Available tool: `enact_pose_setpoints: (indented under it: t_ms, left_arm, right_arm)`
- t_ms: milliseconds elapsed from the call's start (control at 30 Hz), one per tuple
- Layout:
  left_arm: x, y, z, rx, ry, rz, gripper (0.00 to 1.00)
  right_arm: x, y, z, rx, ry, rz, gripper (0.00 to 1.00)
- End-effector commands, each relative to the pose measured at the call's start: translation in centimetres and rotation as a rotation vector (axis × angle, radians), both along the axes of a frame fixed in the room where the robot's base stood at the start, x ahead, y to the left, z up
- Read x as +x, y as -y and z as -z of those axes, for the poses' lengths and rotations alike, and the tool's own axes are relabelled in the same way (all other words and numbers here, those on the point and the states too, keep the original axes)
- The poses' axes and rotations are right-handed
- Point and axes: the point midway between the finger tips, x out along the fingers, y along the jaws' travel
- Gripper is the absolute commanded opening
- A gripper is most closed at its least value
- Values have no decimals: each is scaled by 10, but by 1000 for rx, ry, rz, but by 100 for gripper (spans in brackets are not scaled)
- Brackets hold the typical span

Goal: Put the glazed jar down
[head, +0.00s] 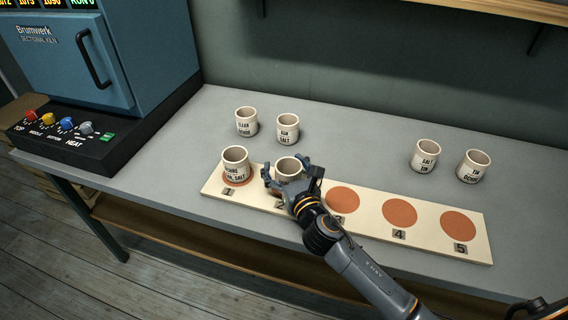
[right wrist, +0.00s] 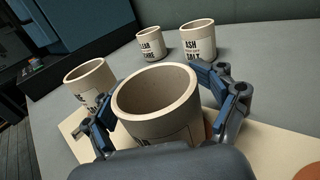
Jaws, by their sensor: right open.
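A cream glazed jar (head: 288,168) stands upright on the board at spot 2, and it fills the middle of the right wrist view (right wrist: 158,108). My right gripper (head: 290,185) is open, with one finger on each side of this jar; whether the fingers touch it I cannot tell. The label on the jar is mostly hidden. Another jar (head: 236,162) stands on spot 1 of the cream numbered board (head: 371,231). Spots 3, 4 and 5 show bare brown discs. My left gripper is not in view.
Two labelled jars stand behind the board, one marked clear (head: 246,121) and one marked ash salt (head: 287,128). Two more jars (head: 425,155) (head: 473,166) stand at the right. A blue kiln (head: 95,60) stands at the left. The grey tabletop between the jar pairs is clear.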

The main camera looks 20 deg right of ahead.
Motion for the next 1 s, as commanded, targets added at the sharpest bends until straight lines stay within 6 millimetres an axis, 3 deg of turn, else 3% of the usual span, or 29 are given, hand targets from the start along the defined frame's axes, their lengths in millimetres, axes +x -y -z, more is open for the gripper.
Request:
enact_pose_setpoints:
  t_ms: [167, 500, 700, 1000]
  left_arm:
    - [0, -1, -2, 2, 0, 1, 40]
    - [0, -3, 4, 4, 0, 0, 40]
    - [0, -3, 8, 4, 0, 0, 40]
    - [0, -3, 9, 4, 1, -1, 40]
  right_arm:
    - [-6, 1, -2, -1, -2, 0, 80]
    - [-75, 6, -1, 0, -3, -1, 80]
    - [-107, 8, -2, 0, -1, 0, 80]
    - [-120, 10, -4, 0, 1, 1, 80]
